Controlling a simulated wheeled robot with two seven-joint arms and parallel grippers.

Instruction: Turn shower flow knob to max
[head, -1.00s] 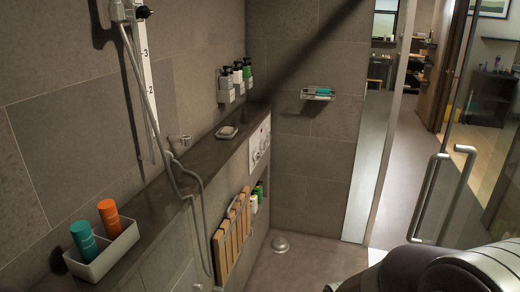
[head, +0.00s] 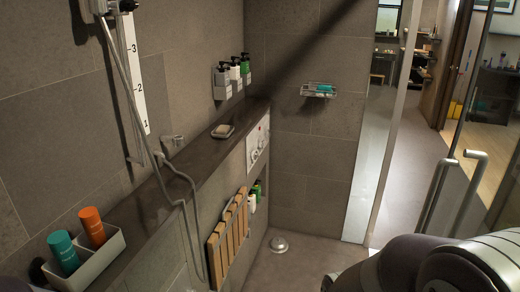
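A white control panel (head: 258,143) is set in the front face of the ledge wall, near the far end. It carries small round knobs, too small to tell which one sets the flow or how it is turned. A grey shower hose (head: 187,215) hangs in a loop from the slide bar at upper left, in front of the ledge. No gripper shows in the head view; only a part of my own arm is at the lower right. Both grippers are out of view.
The ledge (head: 160,190) holds a tray (head: 103,258) with teal and orange bottles. A glass door with a metal handle (head: 470,190) is at right. Open floor (head: 320,252) lies ahead.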

